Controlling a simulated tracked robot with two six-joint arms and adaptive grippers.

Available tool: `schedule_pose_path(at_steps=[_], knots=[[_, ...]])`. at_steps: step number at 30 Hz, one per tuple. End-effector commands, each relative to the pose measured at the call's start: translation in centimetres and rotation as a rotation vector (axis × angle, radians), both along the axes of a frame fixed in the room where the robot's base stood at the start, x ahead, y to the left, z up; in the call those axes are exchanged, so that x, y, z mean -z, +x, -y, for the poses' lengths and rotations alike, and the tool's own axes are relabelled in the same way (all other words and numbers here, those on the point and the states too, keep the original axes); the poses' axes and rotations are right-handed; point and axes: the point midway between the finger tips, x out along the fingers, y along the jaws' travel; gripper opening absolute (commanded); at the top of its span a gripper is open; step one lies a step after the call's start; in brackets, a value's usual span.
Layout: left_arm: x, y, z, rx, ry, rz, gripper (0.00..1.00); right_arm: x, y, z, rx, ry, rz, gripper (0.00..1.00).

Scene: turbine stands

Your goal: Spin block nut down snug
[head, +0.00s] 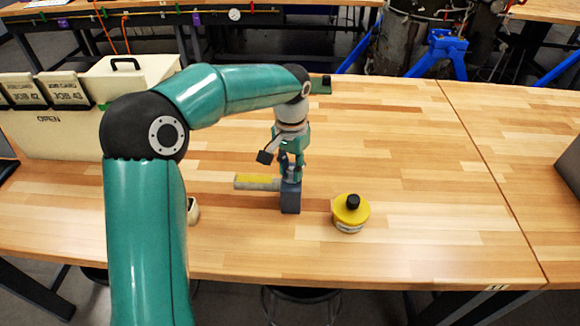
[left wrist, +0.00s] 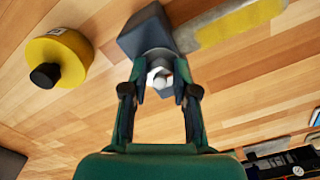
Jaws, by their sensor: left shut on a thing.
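A blue-grey block (head: 291,198) stands on the wooden table near the middle of the head view. It also shows at the top of the left wrist view (left wrist: 145,32). A silver hex nut (left wrist: 160,76) sits at the block's face between my fingertips in the left wrist view. My left gripper (head: 290,172) points down over the block. In the left wrist view its two fingers (left wrist: 160,86) are shut on the nut from both sides. How far the nut is from the block cannot be told. My right gripper is not in view.
A yellow-topped round container with a black cap (head: 350,212) stands right of the block. A yellow and grey bar (head: 257,182) lies left of it. A small pale object (head: 193,210) is partly behind my arm. A beige box with job cards (head: 60,130) stands left. The table's right is mostly clear.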

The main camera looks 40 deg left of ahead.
Motion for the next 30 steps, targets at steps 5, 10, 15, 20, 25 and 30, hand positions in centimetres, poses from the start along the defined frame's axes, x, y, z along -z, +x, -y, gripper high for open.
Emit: schedule_pose_path(at_steps=[5,10,15,20,25,30], knots=[[0.3,-0.4,0.1,0.005,-0.002,-0.017,0.00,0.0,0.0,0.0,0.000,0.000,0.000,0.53],[0.4,-0.4,0.1,0.005,-0.002,-0.017,0.31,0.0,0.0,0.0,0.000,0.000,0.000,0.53],[0.2,-0.2,0.1,0.003,-0.001,-0.011,0.53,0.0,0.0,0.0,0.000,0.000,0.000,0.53],[0.1,-0.1,0.0,0.003,0.000,-0.007,0.53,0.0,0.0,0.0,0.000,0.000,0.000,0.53],[-0.2,-0.1,0.0,0.002,0.000,-0.003,0.53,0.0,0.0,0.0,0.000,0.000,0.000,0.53],[-2.0,0.0,0.0,0.002,0.000,0.000,0.53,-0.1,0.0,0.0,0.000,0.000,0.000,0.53]])
